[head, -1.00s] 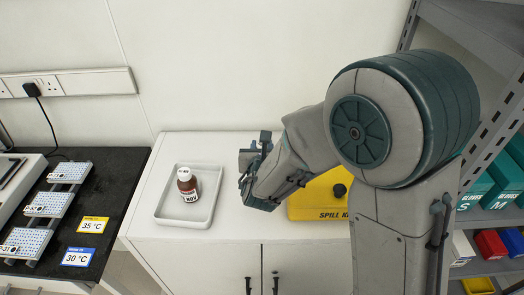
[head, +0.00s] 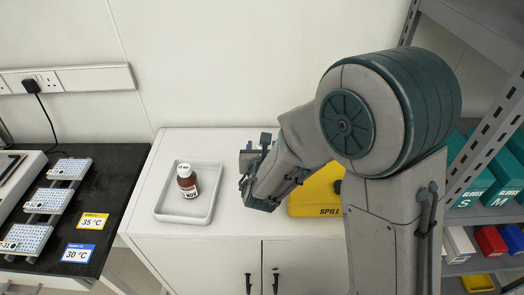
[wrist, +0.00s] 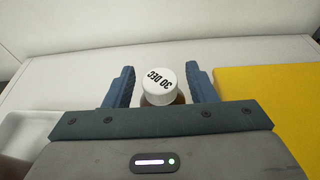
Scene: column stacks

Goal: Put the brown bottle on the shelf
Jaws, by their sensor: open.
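A brown bottle with a white cap reading "30 DEC" (wrist: 160,85) stands between my gripper's fingers (wrist: 160,70) in the wrist view. The fingers are open, one on each side of it, with a gap at least on the left. In the head view my gripper (head: 256,152) is low over the white cabinet, and this bottle is hidden behind it. Another brown bottle (head: 187,182), its label reading "NOV", stands upright in a pale tray (head: 205,207) to the gripper's left. A grey metal shelf rack (head: 497,120) stands at the right.
A yellow spill kit box (head: 315,195) sits close to the right of my gripper. The rack holds teal glove boxes (head: 505,185), with red and blue bins (head: 490,240) below. A black bench (head: 110,190) with sample plates stands at the left.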

